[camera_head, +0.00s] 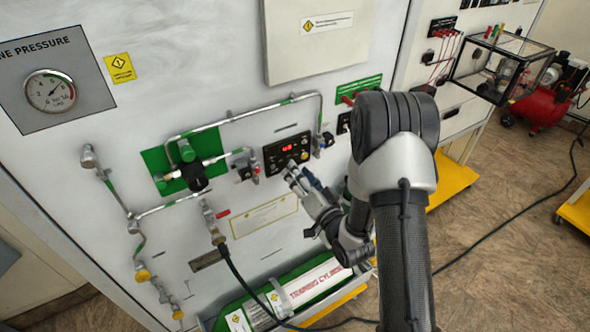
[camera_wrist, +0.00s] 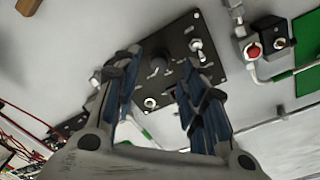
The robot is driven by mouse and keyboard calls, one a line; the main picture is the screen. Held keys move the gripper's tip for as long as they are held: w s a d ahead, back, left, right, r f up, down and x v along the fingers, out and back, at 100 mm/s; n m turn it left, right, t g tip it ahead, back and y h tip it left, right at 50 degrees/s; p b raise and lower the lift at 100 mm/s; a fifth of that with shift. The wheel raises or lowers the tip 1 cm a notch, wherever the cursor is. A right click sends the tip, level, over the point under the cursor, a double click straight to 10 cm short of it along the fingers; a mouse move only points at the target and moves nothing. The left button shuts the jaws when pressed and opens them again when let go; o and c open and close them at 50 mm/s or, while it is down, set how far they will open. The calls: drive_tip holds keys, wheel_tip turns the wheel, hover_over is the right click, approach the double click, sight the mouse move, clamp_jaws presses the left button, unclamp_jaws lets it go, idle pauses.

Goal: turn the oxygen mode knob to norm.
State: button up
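The dark control panel (camera_head: 272,154) with a red lit display (camera_head: 287,148) is on the white wall board. My gripper (camera_head: 292,172) is just in front of its lower edge. In the wrist view, the panel (camera_wrist: 180,42) carries a dark round knob (camera_wrist: 158,66) and small metal toggle switches (camera_wrist: 197,46). My gripper (camera_wrist: 154,76) is open there, with one finger on each side of the knob in the picture. I cannot tell whether the fingers touch it. The knob's setting and any norm marking are not legible, and in the head view my gripper partly hides the panel's lower part.
Pipes (camera_head: 250,112) run above the panel. A green-and-white cylinder (camera_head: 312,284) lies below. A hose (camera_head: 236,272) hangs at the left. Red wires (camera_wrist: 22,122) show at lower left in the wrist view.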

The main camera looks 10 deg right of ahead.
drive_tip(key=shift+x, duration=1.25)
drive_tip(key=shift+c, duration=0.4)
clamp_jaws()
